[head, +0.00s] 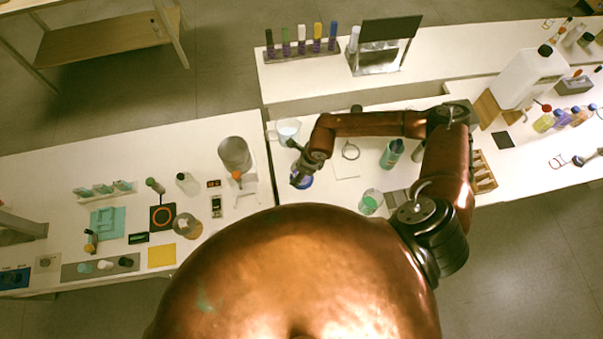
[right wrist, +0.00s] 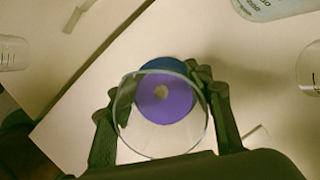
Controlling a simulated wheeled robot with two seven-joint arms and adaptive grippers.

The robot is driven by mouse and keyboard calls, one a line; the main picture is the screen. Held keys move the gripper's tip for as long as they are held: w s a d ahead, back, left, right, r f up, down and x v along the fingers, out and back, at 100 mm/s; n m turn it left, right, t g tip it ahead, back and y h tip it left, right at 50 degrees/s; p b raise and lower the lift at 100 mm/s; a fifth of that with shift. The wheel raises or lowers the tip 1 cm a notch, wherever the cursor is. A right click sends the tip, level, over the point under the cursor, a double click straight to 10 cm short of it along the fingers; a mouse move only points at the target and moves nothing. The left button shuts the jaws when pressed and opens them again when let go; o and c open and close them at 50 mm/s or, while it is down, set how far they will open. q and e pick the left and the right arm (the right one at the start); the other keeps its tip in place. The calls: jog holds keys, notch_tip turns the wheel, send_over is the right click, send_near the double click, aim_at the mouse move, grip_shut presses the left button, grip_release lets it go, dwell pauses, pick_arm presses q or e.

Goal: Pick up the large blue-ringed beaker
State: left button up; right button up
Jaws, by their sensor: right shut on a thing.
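The blue-ringed beaker (right wrist: 160,108) is clear glass with a round rim facing the right wrist camera and a purple and dark blue bottom. My right gripper (right wrist: 168,112) is shut on it, with one finger on each side of the glass. My left gripper is not in view.
A clear glass vessel (head: 288,130) stands behind the gripper. A teal container (head: 392,153) and a green-bottomed beaker (head: 370,201) stand to the right. A grey cylinder (head: 234,154) stands on the left bench. A rack of capped tubes (head: 302,50) is at the back.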

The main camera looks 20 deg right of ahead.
jog(key=shift+c, duration=0.8)
jog(key=shift+w+r, duration=0.1)
jog(key=shift+r, duration=0.05)
